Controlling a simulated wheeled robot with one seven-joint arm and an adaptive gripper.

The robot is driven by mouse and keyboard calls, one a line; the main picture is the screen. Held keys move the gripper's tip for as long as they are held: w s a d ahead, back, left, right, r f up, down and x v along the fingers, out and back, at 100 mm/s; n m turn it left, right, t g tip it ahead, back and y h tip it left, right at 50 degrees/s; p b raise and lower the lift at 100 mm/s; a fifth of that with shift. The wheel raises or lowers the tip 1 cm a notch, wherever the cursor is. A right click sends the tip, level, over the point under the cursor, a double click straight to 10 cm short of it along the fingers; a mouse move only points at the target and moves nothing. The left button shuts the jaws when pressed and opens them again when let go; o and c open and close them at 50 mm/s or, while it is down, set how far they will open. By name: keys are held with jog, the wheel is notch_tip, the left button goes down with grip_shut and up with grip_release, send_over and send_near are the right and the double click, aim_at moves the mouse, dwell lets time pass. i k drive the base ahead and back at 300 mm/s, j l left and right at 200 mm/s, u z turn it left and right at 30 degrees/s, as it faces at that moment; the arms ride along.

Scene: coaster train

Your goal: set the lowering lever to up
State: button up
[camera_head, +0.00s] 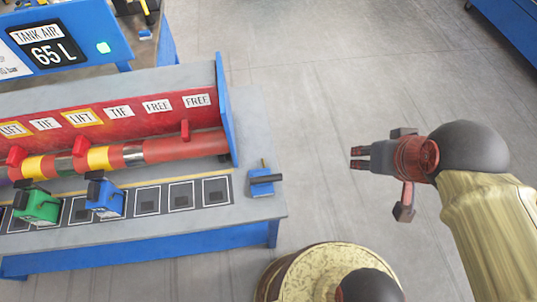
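A small blue box with a black handle (262,183) sits at the right end of the grey workbench top. Its handle points to the right, about level, and a thin upright rod stands at its back. It carries no label I can read, so I cannot tell for sure that it is the lowering lever. My gripper (357,157) is in the air right of the bench, over the floor, pointing left. It is apart from the blue box and touches nothing. Its two dark fingertips lie close together, and I see nothing between them.
A red panel (80,118) with TIE, LIFT and FREE labels stands behind a red and yellow bar with red levers. Green (37,205) and blue (104,198) blocks stand on the bench among dark square plates. A TANK AIR 65 L sign (50,45) is behind. Open floor lies right.

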aim_at(271, 178)
jog(key=u, duration=1.85)
jog(key=l+z, duration=0.4)
jog(key=k+j, duration=0.05)
